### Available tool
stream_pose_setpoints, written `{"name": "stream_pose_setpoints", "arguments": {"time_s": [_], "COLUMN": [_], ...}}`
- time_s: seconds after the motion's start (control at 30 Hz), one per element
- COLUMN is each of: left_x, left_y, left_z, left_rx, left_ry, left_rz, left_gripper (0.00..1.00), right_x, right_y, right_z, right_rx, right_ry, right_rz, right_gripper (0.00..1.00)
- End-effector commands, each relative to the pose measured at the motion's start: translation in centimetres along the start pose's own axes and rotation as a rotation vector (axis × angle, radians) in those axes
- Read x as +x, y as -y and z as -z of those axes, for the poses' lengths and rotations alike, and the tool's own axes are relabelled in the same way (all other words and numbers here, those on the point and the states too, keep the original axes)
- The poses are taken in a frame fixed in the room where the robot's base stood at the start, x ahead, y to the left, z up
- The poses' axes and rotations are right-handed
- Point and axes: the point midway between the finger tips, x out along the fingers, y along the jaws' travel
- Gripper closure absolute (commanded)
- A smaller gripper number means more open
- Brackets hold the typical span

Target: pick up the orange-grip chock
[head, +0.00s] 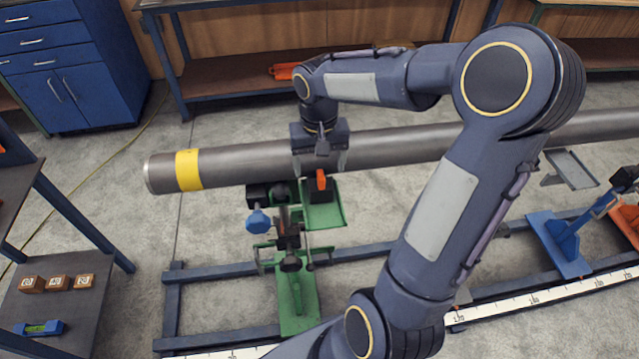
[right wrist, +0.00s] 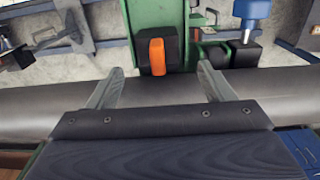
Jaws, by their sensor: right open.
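The orange-grip chock (head: 319,190) is a small black block with an upright orange grip. It sits on a green support plate (head: 326,213) just on the near side of the grey pipe (head: 240,166). In the right wrist view the orange grip (right wrist: 157,57) shows between and beyond the fingertips. My right gripper (head: 321,166) is open and empty, with its fingers pointing down, above the chock and overlapping the pipe in the picture. It also shows in the right wrist view (right wrist: 161,72), with one finger to each side of the chock. My left gripper is not in view.
The pipe, with a yellow band (head: 188,170), runs across behind the chock. A green stand with a blue knob (head: 258,222) and black clamp parts stands close to its left. A blue rail frame (head: 222,270) lies on the floor. A side shelf (head: 60,300) holds small blocks.

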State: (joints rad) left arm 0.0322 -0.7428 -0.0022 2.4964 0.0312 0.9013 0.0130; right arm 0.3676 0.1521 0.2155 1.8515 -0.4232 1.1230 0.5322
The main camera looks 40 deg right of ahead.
Motion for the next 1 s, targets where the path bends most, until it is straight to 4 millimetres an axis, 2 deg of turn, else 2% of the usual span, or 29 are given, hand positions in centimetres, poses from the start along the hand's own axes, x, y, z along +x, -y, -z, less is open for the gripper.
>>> {"name": "stream_pose_setpoints", "arguments": {"time_s": [0.4,0.7,1.0], "left_x": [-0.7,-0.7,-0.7], "left_y": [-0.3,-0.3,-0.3], "left_z": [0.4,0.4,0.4], "left_rx": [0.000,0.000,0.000], "left_ry": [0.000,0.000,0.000], "left_rz": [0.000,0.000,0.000], "left_gripper": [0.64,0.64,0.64], "right_x": [5.4,5.8,5.8], "right_y": [-0.2,-0.1,-0.1], "right_z": [0.2,0.2,0.3], "right_rx": [-0.002,-0.002,-0.002], "right_ry": [0.002,-0.001,-0.001], "right_rz": [0.000,0.002,0.002], "right_gripper": [0.25,0.27,0.66]}}
